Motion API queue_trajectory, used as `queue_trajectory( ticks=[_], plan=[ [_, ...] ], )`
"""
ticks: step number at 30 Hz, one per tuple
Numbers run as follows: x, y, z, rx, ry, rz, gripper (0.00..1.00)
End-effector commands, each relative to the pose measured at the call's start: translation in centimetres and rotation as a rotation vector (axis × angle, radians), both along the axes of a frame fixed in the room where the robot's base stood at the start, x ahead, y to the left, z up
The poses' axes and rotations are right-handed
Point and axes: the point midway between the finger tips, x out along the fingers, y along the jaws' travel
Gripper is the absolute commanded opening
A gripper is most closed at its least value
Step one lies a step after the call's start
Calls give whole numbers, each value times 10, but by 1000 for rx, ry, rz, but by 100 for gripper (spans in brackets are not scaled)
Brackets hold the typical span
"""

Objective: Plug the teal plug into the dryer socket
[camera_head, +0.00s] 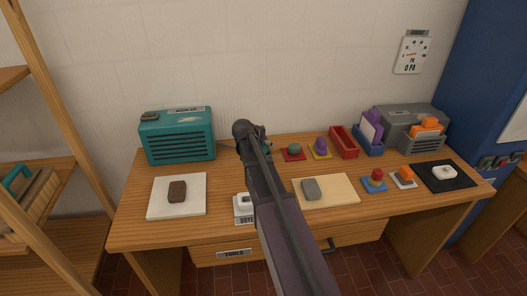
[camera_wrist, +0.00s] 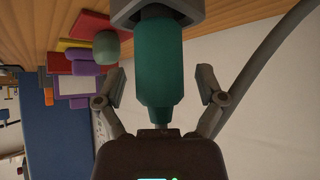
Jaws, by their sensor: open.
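The teal plug (camera_wrist: 158,60) fills the middle of the wrist view, its upper end at a grey collar or holder (camera_wrist: 157,12). My gripper (camera_wrist: 157,80) is open, with one finger on either side of the plug and visible gaps between. The dryer socket (camera_head: 243,203) is a white block on a labelled plate at the desk's front, partly covered by my arm.
A teal radio (camera_head: 177,136) stands back left. A brown block lies on a white mat (camera_head: 159,207); a grey block lies on a tan board (camera_head: 341,190). Coloured bases, a red tray (camera_head: 343,142) and a grey box (camera_head: 414,116) fill the right. A grey cable (camera_wrist: 262,58) curves beside my gripper.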

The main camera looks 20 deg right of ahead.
Motion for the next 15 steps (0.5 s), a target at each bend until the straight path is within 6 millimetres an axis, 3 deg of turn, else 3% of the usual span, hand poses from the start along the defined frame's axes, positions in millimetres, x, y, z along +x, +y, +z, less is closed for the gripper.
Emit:
queue_trajectory(
  ticks=[15],
  plan=[
    [4,-7,-7,0,0,0,89]
  ],
)
